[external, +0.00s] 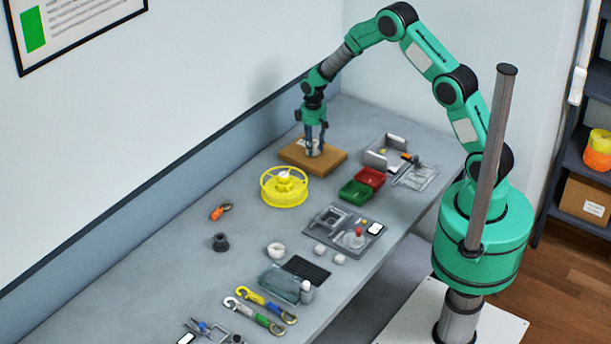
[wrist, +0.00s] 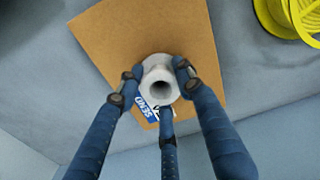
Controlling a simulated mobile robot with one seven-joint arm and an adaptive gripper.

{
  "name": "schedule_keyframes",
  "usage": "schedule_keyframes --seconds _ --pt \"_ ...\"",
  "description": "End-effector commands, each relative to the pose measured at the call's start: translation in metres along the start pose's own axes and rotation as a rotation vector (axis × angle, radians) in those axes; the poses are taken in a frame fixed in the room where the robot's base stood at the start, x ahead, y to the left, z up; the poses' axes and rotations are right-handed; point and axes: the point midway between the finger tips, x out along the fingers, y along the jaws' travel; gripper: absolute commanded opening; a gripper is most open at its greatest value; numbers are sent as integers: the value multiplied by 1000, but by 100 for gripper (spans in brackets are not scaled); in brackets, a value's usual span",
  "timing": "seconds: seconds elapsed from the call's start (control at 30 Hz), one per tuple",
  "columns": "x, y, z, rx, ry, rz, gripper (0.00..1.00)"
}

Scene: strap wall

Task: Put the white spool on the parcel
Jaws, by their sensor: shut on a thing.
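The white spool (wrist: 158,82) is between the blue fingers of my gripper (wrist: 160,88) in the wrist view, its round hollow end facing the camera. My gripper is shut on it. The parcel (wrist: 150,32) is a flat brown cardboard box behind the spool, with a blue and white label partly covered by the spool and a finger. In the external view my gripper (external: 315,148) points down over the parcel (external: 328,160) at the far end of the bench. I cannot tell whether the spool touches the parcel's top.
A yellow reel (external: 284,195) lies just in front of the parcel. Red (external: 370,177) and green (external: 355,191) bins and a grey open box (external: 381,157) stand to the right. Several small items and a grey tray (external: 331,221) lie nearer. The wall runs along the bench's left side.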

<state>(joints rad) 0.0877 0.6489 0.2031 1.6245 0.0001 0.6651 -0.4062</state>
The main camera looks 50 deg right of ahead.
Motion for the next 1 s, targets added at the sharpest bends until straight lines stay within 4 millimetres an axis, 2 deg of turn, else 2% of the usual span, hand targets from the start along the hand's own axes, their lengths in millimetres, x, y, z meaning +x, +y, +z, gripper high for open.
schedule_keyframes --seconds 0.3,0.33,0.4,0.77,1.0 --pt "3 0 0 0 0 0 11" --pt "3 0 0 0 0 0 40" --pt "3 0 0 0 0 0 54" --pt "1 0 0 0 0 0 55" --pt "-13 0 0 0 1 1 55"
